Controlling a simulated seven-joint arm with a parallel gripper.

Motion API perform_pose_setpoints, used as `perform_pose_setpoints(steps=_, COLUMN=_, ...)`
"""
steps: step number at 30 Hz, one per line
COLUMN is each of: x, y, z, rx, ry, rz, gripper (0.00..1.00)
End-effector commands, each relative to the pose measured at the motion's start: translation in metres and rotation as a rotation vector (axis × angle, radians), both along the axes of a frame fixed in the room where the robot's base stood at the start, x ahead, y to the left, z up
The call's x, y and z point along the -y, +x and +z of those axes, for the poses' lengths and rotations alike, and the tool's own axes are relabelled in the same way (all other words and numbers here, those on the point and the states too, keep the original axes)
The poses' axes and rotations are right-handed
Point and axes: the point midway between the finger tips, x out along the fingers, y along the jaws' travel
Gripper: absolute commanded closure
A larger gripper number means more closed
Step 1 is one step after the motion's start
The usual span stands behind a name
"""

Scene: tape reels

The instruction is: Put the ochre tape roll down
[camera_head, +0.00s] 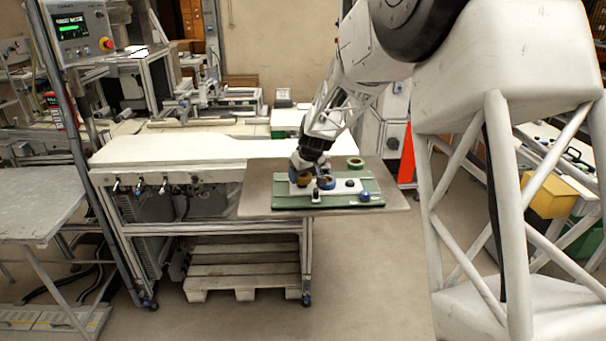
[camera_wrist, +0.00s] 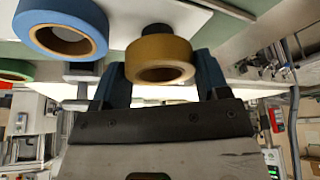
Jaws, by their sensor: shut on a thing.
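The ochre tape roll (camera_wrist: 160,60) is between the two dark blue fingers of my gripper (camera_wrist: 160,78) in the wrist view. The fingers are shut on its sides. In the head view the ochre roll (camera_head: 303,181) shows under my gripper (camera_head: 301,166), over the left part of the green base (camera_head: 337,200) with its white plate. Whether it touches the plate is hard to tell. A dark peg (camera_wrist: 156,29) shows just past the roll in the wrist view.
Dark knobs and a blue ball-like knob (camera_head: 364,197) stand on the base. The board's right side is bare.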

Motion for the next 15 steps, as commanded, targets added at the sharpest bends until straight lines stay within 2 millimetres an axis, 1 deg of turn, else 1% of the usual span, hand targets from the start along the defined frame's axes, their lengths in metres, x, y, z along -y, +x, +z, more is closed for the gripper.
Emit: perform_pose_setpoints(steps=15, x=-0.0001, y=0.0001, z=-0.0097, rx=0.000, ry=0.000, rz=0.000, gripper=0.55)
